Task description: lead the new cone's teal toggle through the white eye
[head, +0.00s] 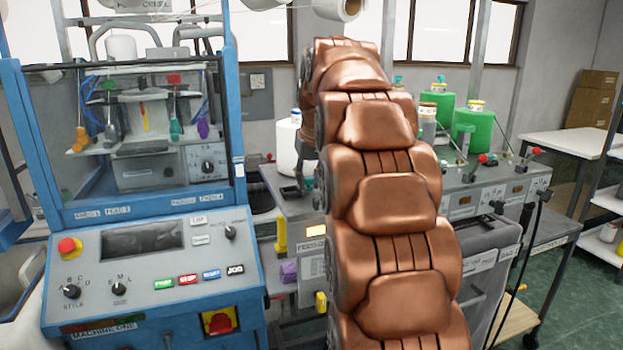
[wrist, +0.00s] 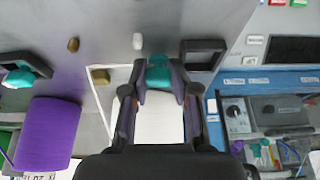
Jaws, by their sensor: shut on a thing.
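In the wrist view my gripper (wrist: 160,82) is shut on the teal toggle (wrist: 158,70), which sits between its two fingertips. A white cone (wrist: 160,118) shows below and between the fingers; a white cone (head: 287,143) also stands left of my arm in the head view. A small white piece (wrist: 138,42), which looks like the white eye, lies just ahead and slightly left of the toggle, apart from it in the picture. Its opening cannot be made out. In the head view my arm hides most of the work area, and the toggle cannot be made out.
A brown piece (wrist: 73,44) sits left of the white one. Dark square frames (wrist: 203,55) stand either side of the fingers, the left one by another teal piece (wrist: 20,77). A purple cone (wrist: 48,135) is lower left. The blue machine (head: 150,215) stands left.

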